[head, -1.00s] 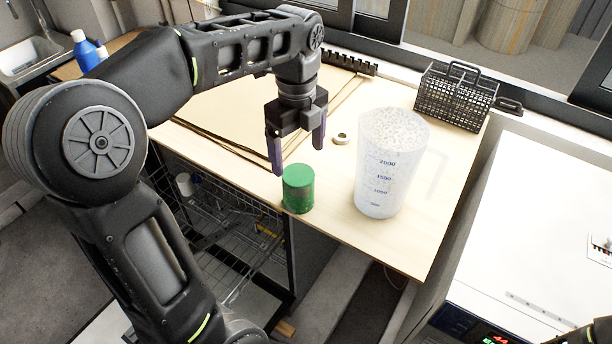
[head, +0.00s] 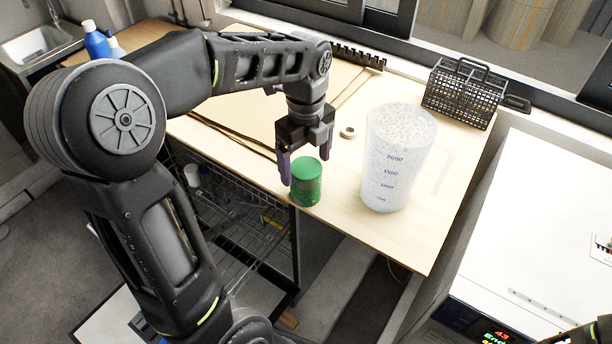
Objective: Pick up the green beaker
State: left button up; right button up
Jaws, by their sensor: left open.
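The green beaker (head: 307,184) stands upright on the wooden worktop near its front edge, in the middle of the head view. My left gripper (head: 305,168) points down right at the beaker, open. One finger shows at the beaker's left side and the other is partly behind its upper right. The beaker covers part of the gap between the fingers, and I cannot tell whether they touch it. My right gripper does not show; only a small dark piece of arm is at the lower right corner.
A large translucent measuring beaker (head: 394,160) stands close on the right. A small ring (head: 348,132) lies behind. A black wire basket (head: 463,95) is at the back right, a white oven (head: 545,235) at the right. An open rack with glassware (head: 235,215) is below the front edge.

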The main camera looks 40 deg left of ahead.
aim_at(306, 167)
pick_arm(q)
jog(key=shift+f, duration=1.6)
jog(key=c, duration=1.6)
jog(key=shift+r, duration=0.15)
notch_tip(306, 167, up, 10)
jog(key=shift+f+b, duration=0.1)
jog(key=shift+b, duration=0.35)
